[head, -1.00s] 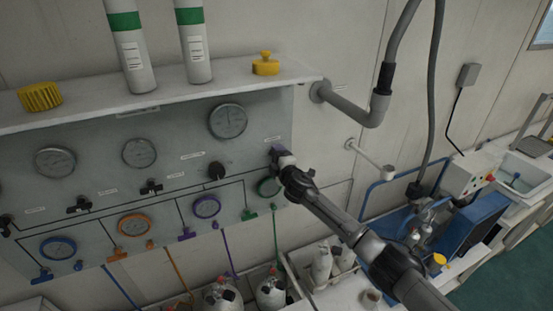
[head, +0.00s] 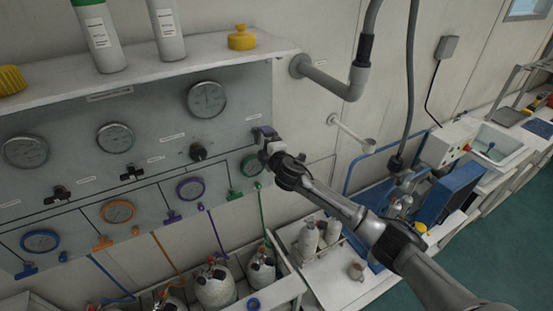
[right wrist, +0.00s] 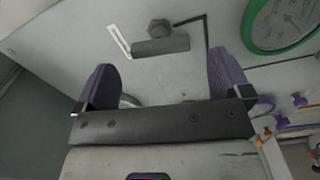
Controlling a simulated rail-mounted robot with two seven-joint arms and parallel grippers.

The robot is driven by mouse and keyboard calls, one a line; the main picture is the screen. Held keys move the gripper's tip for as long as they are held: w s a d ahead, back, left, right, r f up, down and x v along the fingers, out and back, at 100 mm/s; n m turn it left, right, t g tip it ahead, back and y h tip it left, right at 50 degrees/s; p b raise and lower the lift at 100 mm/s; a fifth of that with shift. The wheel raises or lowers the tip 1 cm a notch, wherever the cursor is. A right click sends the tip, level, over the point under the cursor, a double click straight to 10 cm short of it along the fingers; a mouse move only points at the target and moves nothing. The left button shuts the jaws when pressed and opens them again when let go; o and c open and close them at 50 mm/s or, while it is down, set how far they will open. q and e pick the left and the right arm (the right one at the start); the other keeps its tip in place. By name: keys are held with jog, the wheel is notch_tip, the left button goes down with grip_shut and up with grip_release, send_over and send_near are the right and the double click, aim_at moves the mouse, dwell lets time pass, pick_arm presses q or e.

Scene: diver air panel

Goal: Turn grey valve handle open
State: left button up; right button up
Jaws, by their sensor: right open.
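In the right wrist view a grey bar-shaped valve handle (right wrist: 160,47) lies across the panel, with a hex nut (right wrist: 159,28) just above it. My right gripper (right wrist: 162,85) is open, with one purple finger to each side of the handle's line and a gap between handle and gripper body. I cannot tell how near the fingertips are to the panel. My left gripper is not in view.
A green-ringed gauge (head: 251,166) sits just below my right gripper. A black knob (head: 198,152) is to its left. A bent grey pipe (head: 335,84) and a small white pipe (head: 350,132) stick out from the wall at right. White bottles (head: 261,268) stand below.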

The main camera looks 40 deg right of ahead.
jog(key=b+v, duration=0.1)
jog(key=v, duration=0.8)
dwell(0.4)
